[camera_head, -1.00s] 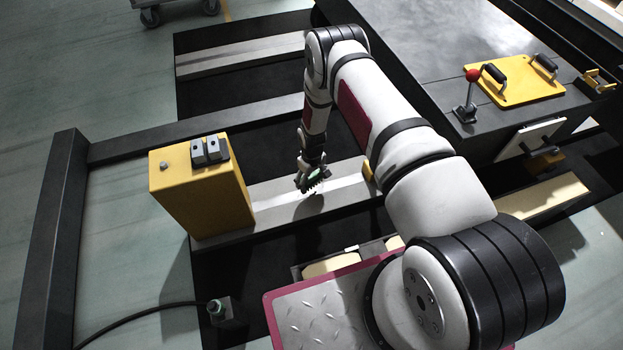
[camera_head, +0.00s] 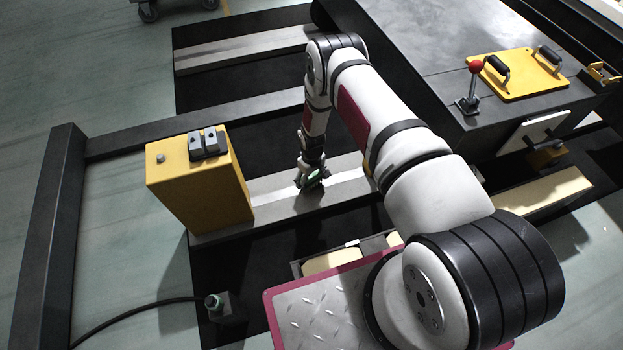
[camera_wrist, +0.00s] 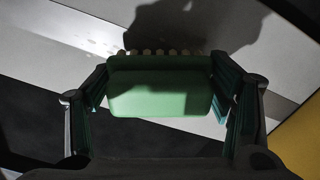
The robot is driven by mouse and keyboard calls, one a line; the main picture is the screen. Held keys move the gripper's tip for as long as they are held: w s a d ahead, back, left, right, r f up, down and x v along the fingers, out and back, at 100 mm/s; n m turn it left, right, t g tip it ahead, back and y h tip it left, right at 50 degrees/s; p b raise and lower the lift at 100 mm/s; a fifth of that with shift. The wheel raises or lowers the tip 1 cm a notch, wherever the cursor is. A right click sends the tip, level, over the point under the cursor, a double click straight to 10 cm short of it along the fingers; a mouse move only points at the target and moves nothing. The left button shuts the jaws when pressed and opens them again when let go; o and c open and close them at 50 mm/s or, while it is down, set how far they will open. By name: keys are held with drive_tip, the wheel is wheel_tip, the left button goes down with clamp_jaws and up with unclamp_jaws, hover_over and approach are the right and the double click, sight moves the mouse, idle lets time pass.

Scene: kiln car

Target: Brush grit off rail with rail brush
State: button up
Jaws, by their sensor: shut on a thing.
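The rail brush is a green block with a row of pale bristle tufts along its far edge in the wrist view (camera_wrist: 160,85). My gripper (camera_wrist: 165,90) is shut on it, with one finger at each side. In the head view my gripper (camera_head: 311,180) holds the brush low over the light grey rail (camera_head: 275,188), between the yellow block and the arm. I cannot tell whether the bristles touch the rail. The rail also shows in the wrist view (camera_wrist: 50,70), with a faint speckled patch at upper left that may be grit.
A yellow block (camera_head: 200,190) stands on the rail's left end. A dark kiln car (camera_head: 430,50) with a yellow plate (camera_head: 520,75) and a red-knobbed lever (camera_head: 470,88) is at right. A cabled fitting (camera_head: 218,307) stands in front. Another rail (camera_head: 240,50) lies behind.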

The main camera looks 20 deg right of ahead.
sight(324, 187)
idle(0.3)
drive_tip(key=shift+s+d+p, duration=0.55)
drive_tip(key=shift+s+d, duration=0.6)
drive_tip(key=shift+s, duration=0.2)
drive_tip(key=shift+s+d+p, duration=0.5)
drive_tip(key=shift+s+d, duration=0.6)
drive_tip(key=shift+s, duration=0.2)
drive_tip(key=shift+f+b, duration=0.9)
drive_tip(key=shift+f, duration=0.1)
drive_tip(key=shift+w, duration=0.15)
drive_tip(key=shift+w, duration=1.6)
drive_tip(key=shift+w, duration=0.1)
drive_tip(key=shift+w, duration=1.7)
